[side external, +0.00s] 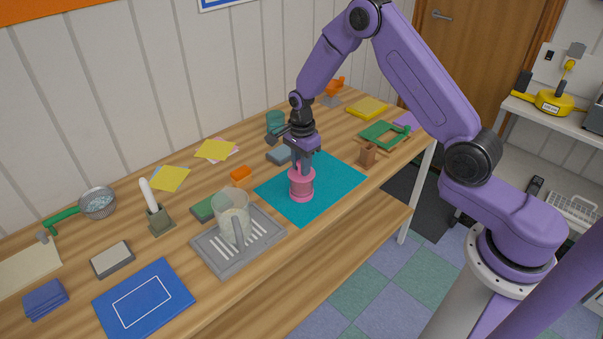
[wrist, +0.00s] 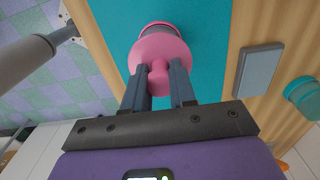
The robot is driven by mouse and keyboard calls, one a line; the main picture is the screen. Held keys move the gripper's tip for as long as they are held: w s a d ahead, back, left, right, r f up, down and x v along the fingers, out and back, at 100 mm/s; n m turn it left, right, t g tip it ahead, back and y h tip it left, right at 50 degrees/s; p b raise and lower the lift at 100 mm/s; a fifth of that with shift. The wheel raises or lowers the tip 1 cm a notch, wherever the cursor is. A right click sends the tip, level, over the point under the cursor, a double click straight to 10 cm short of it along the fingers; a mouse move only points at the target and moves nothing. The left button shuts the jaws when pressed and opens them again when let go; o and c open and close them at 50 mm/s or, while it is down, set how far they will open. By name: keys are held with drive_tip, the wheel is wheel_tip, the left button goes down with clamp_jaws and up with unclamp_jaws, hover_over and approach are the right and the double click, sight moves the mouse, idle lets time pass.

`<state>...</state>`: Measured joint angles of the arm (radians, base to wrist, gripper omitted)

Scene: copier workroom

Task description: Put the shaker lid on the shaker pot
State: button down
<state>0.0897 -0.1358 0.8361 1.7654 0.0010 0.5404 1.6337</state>
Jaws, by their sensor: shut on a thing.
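The pink shaker lid (wrist: 160,47) is a round disc with a knob, pointing toward my gripper in the wrist view. My gripper (side external: 303,170) is shut on this knob (wrist: 158,76), with one finger on each side. The pink shaker pot (side external: 301,187) stands upright on the teal mat (side external: 332,180) directly below my gripper. The lid is at the pot's top; I cannot tell whether it is fully seated or slightly above. In the wrist view the lid hides most of the pot, and only part of its body (wrist: 158,25) shows past the disc.
A grey drip tray (side external: 268,238) with a clear cup (side external: 233,212) stands left of the mat. A grey-blue box (side external: 279,156) and teal jar (side external: 275,121) are behind. The mat around the pot is clear.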

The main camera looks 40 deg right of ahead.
drive_tip(key=shift+f, duration=0.2)
drive_tip(key=c, duration=0.5)
unclamp_jaws()
wheel_tip(320, 180, up, 17)
drive_tip(key=s+a+r+n, duration=0.2)
drive_tip(key=s+a+n, duration=0.2)
drive_tip(key=s+n, duration=0.3)
drive_tip(key=s+a+r+n, duration=0.2)
drive_tip(key=s+a+n, duration=0.3)
drive_tip(key=s+n, duration=0.25)
drive_tip(key=s+d+n, duration=0.1)
drive_tip(key=s+n, duration=0.4)
drive_tip(key=s, duration=0.2)
drive_tip(key=s+d+f+n, duration=0.1)
drive_tip(key=s+d+n, duration=0.1)
drive_tip(key=s+n, duration=0.4)
drive_tip(key=s+d+n, duration=0.1)
drive_tip(key=s+n, duration=0.4)
drive_tip(key=s, duration=0.4)
drive_tip(key=shift+d+f, duration=0.15)
drive_tip(key=shift+f, duration=0.15)
